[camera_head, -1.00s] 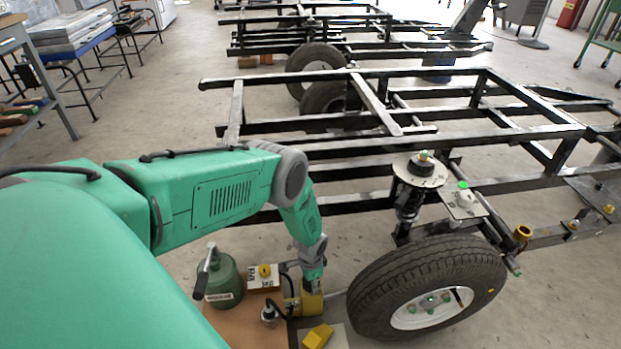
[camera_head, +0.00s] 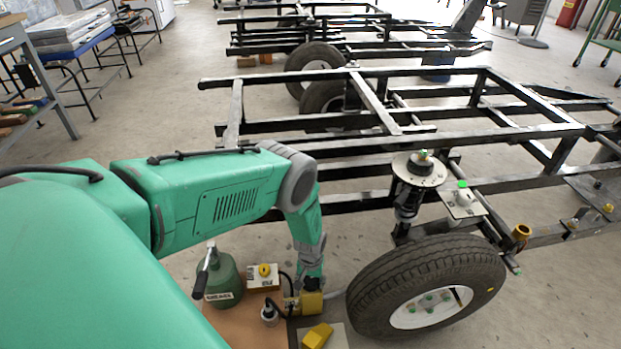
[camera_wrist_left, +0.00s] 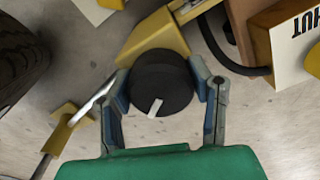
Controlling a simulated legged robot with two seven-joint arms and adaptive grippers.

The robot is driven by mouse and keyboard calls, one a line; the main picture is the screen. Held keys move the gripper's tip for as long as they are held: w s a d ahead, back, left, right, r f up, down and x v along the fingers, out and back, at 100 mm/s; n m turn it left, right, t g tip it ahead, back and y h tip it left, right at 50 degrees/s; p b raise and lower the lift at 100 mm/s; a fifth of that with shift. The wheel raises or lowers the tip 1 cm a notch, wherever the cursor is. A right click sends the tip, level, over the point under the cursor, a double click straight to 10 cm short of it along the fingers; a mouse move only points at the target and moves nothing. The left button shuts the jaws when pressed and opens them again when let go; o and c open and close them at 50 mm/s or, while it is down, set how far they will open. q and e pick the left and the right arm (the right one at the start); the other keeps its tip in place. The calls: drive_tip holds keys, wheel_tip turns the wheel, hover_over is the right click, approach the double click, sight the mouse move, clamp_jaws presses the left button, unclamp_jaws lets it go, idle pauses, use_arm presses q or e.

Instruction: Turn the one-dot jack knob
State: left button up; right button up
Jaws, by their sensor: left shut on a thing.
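A round black knob (camera_wrist_left: 163,78) with one white pointer mark sits on the yellow jack body (camera_wrist_left: 158,38) in the left wrist view. My left gripper (camera_wrist_left: 164,88) is shut on this knob, one finger on each side. No dot shows on the knob from here. In the head view the left gripper (camera_head: 310,284) reaches down over the yellow jack (camera_head: 312,302), left of the front wheel, and hides the knob. My right gripper is not in view.
The tire (camera_head: 380,290) stands close right of the jack. A white-topped box with a yellow knob (camera_head: 264,270), a green bottle (camera_head: 222,282) and a yellow block (camera_head: 317,336) are nearby. A black frame (camera_head: 450,139) stretches behind. A dark cable (camera_wrist_left: 228,60) runs beside the gripper.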

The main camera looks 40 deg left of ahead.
use_arm(q)
drive_tip(key=n, duration=0.2)
drive_tip(key=w+n, duration=0.1)
drive_tip(key=n, duration=0.1)
drive_tip(key=shift+r, duration=0.2)
drive_tip(key=shift+n, duration=1.8)
drive_tip(key=shift+a, duration=0.15)
drive_tip(key=o, duration=1.2)
drive_tip(key=shift+c, duration=0.2)
drive_tip(key=shift+s, duration=0.15)
drive_tip(key=shift+s+f, duration=0.1)
wheel_tip(320, 180, up, 12)
